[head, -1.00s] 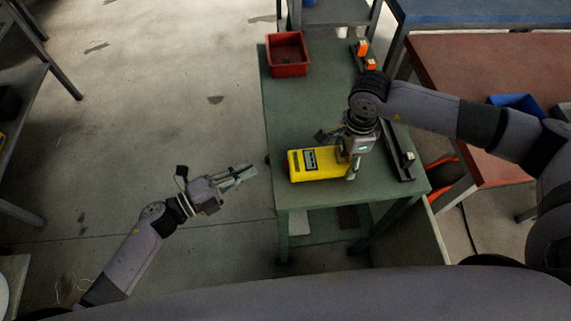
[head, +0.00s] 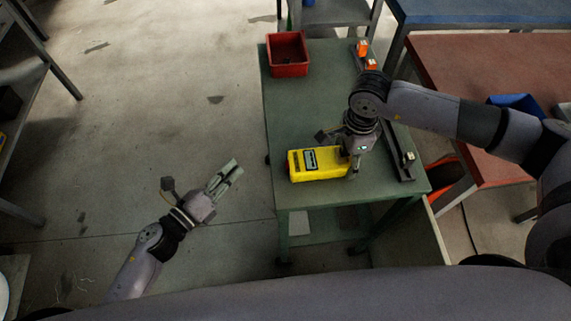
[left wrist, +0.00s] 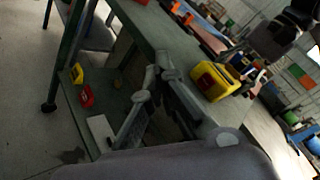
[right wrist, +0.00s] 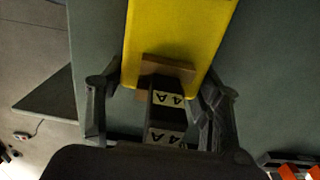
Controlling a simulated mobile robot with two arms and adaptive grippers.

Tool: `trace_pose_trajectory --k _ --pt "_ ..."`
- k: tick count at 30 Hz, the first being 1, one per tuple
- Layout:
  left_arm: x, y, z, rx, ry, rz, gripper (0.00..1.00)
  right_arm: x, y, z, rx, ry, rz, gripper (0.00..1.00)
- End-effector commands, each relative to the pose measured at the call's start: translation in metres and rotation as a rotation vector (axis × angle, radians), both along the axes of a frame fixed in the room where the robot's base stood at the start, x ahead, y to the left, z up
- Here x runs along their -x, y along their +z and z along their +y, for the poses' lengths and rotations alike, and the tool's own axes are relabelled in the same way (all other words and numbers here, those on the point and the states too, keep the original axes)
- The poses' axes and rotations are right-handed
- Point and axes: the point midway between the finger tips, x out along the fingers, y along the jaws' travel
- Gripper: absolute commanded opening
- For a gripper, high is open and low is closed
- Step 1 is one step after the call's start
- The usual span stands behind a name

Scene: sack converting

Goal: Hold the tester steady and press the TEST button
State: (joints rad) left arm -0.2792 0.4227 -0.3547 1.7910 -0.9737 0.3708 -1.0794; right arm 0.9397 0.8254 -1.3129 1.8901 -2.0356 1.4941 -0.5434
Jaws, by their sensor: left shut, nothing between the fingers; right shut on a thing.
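The yellow tester (head: 316,164) lies on the green table near its front edge, with a dark display at its left part in the head view. My right gripper (head: 353,170) is shut on its right end. In the right wrist view the yellow body (right wrist: 175,40) lies between the fingers of that gripper (right wrist: 160,95). My left gripper (head: 236,168) is shut and empty, in the air left of the table and apart from the tester. In the left wrist view the tester (left wrist: 215,82) is beyond the fingers of that gripper (left wrist: 163,65). I cannot make out the TEST button.
A red bin (head: 288,70) stands at the table's back left. A dark rail (head: 398,150) with orange parts (head: 362,48) runs along the right side. The green table top (head: 310,110) is clear between bin and tester.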

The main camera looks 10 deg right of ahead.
Motion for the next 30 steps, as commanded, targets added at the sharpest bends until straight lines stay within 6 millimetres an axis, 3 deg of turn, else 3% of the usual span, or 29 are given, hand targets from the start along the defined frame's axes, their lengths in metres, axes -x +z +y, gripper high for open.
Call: trace_pose_trajectory --k 18,30 --pt "0.000 0.000 -0.073 0.003 -0.001 0.001 0.00 0.000 0.000 0.000 -0.001 0.000 -0.001 0.20" --pt "0.000 0.000 -0.087 0.002 -0.001 0.001 0.00 0.000 0.000 0.000 -0.001 0.000 -0.001 0.20"
